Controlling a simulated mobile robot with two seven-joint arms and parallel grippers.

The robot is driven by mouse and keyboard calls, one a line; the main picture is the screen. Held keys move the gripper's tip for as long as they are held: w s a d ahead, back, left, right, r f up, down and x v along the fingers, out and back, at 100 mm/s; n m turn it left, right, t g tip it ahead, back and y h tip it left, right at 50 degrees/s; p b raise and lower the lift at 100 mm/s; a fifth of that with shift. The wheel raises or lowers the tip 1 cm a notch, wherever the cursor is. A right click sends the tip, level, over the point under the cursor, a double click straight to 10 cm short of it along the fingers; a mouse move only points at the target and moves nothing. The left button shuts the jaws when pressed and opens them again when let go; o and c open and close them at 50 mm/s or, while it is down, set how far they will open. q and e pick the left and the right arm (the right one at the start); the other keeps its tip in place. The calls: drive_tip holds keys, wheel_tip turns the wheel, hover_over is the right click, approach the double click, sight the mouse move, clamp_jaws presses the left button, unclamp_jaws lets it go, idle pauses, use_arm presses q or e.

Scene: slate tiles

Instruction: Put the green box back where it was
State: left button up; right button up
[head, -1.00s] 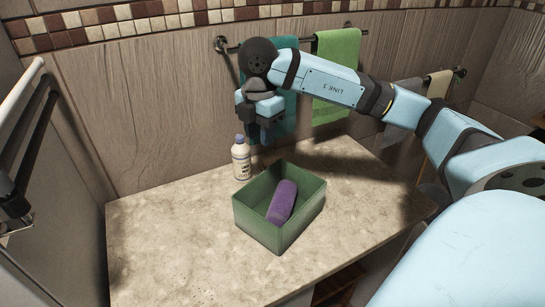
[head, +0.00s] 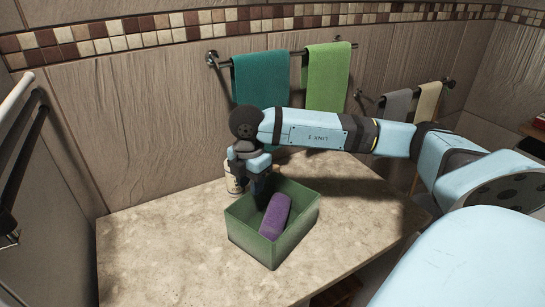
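The green box (head: 283,245) is an open-topped container standing on the stone-look counter. A rolled purple towel (head: 275,217) lies inside it, leaning toward its right side. My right gripper (head: 262,200) points down at the box's back left part, in front of the white bottle. Its fingertips are dark and overlap the box's inside and back left edge; I cannot tell whether they touch the wall or how far apart they are. My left gripper is not in view.
A white bottle (head: 232,179) stands behind the box, partly hidden by my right gripper. Teal (head: 260,80) and green (head: 327,75) towels hang on a wall rail behind. The counter (head: 160,250) is clear to the left and front.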

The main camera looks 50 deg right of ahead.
sight(244, 217)
drive_tip(key=shift+w+f, duration=0.1)
drive_tip(key=shift+f, duration=1.35)
drive_tip(key=shift+f, duration=0.25)
clamp_jaws()
